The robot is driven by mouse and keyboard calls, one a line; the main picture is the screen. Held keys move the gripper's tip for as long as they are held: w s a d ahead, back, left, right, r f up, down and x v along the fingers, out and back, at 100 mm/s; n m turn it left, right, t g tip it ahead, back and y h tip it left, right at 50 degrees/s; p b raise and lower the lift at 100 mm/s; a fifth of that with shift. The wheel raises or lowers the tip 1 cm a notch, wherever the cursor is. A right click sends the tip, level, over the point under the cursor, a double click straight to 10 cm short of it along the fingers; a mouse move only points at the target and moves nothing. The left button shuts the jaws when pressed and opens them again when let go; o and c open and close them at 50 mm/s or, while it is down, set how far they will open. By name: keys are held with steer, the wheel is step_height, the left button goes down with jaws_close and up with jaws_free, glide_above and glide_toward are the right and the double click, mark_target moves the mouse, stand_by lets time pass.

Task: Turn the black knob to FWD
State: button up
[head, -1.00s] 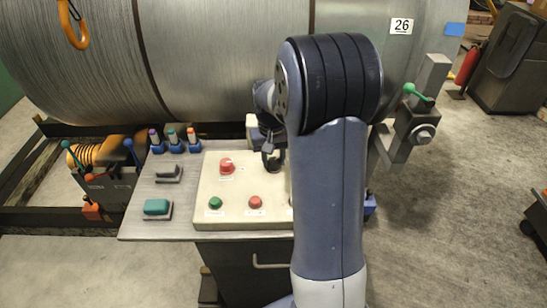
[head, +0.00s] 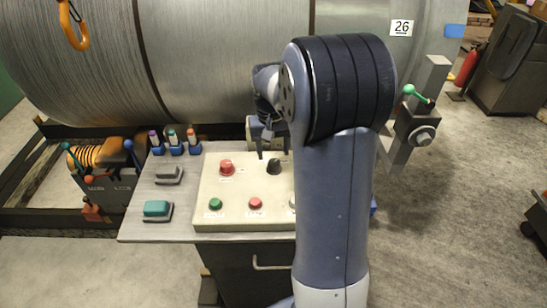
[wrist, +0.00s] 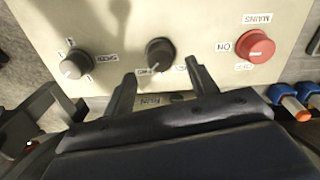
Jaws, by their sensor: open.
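The black knob (head: 273,167) stands on the cream control panel (head: 232,190), right of a red knob. In the wrist view the black knob (wrist: 160,52) is at the middle, with small labels around it that I cannot read clearly. I cannot tell which label it points to. My gripper (wrist: 160,72) is open, with one finger on each side just below the knob in the picture. Nothing is held, and I see no clear contact. In the head view my gripper is near the panel's back edge, partly hidden by my arm.
A red knob (wrist: 255,47) labelled MAINS and a dark SPEED knob (wrist: 75,65) flank the black knob. Green (head: 215,203) and red (head: 255,203) buttons sit in front. Blue-based markers (head: 175,142) stand left.

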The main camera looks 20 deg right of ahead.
mark_target(274, 162)
step_height(274, 162, up, 7)
steer(key=shift+f, duration=0.2)
steer(key=shift+a+f, duration=0.1)
steer(key=f, duration=1)
steer(key=shift+d+f, duration=0.2)
steer(key=shift+f, duration=0.2)
steer(key=shift+r+n, duration=0.1)
steer(key=shift+n, duration=0.2)
